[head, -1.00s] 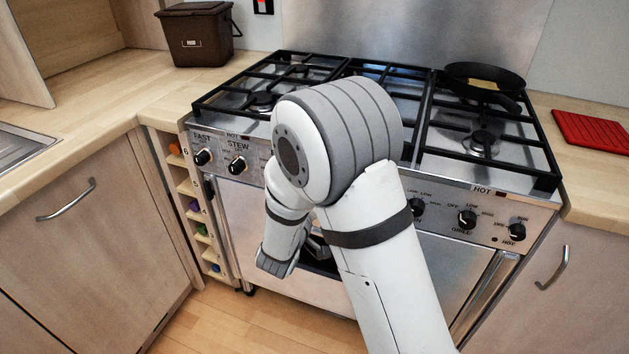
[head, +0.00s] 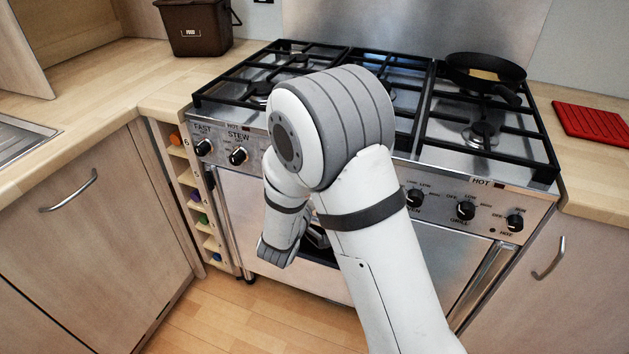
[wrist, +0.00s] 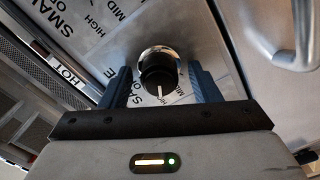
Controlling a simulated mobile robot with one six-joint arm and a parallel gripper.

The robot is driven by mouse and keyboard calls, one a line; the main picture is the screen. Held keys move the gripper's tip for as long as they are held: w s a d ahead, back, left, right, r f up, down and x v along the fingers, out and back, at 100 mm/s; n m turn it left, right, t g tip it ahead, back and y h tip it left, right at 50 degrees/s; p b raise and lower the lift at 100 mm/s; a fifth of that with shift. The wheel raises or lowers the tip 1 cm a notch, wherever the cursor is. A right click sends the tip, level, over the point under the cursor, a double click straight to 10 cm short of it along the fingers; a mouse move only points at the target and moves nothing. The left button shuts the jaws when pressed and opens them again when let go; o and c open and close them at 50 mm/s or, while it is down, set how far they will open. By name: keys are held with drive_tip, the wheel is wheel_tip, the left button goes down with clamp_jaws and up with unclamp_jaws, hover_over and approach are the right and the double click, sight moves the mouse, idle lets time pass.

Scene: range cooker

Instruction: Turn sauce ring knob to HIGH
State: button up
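In the wrist view, a black knob (wrist: 157,79) with a white pointer line and a chrome collar sits on the steel control panel. Its pointer points toward the bottom of the picture. My gripper (wrist: 160,68) is open, with one blue-grey finger on each side of the knob and a visible gap on both sides. In the head view my arm hides this knob and most of my gripper.
The range cooker (head: 350,275) carries other knobs: FAST (head: 203,147) and STEW (head: 238,155) at left, GRILL (head: 466,210) and another (head: 515,223) at right. A pan (head: 484,72) stands on the back right burner. An oven handle (wrist: 292,40) shows in the wrist view.

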drive_tip(key=v, duration=0.7)
drive_tip(key=shift+s+a+p, duration=0.15)
drive_tip(key=shift+s+p, duration=0.2)
drive_tip(key=d+r+m+g+y+p, duration=0.4)
drive_tip(key=r+g+y+p, duration=0.4)
drive_tip(key=r, duration=0.5)
drive_tip(key=s+d+r+m+g+h+p, duration=0.1)
drive_tip(key=s+d+r+m+g+p, duration=0.1)
drive_tip(key=s+d, duration=0.5)
drive_tip(key=s+d+r+m+g+p, duration=0.2)
drive_tip(key=s+d+r+g+p, duration=0.2)
drive_tip(key=s+d+r, duration=0.3)
drive_tip(key=s+p, duration=0.1)
drive_tip(key=s, duration=0.4)
drive_tip(key=shift+d+r+h, duration=0.25)
drive_tip(key=shift+d+h, duration=0.1)
drive_tip(key=shift+h, duration=0.05)
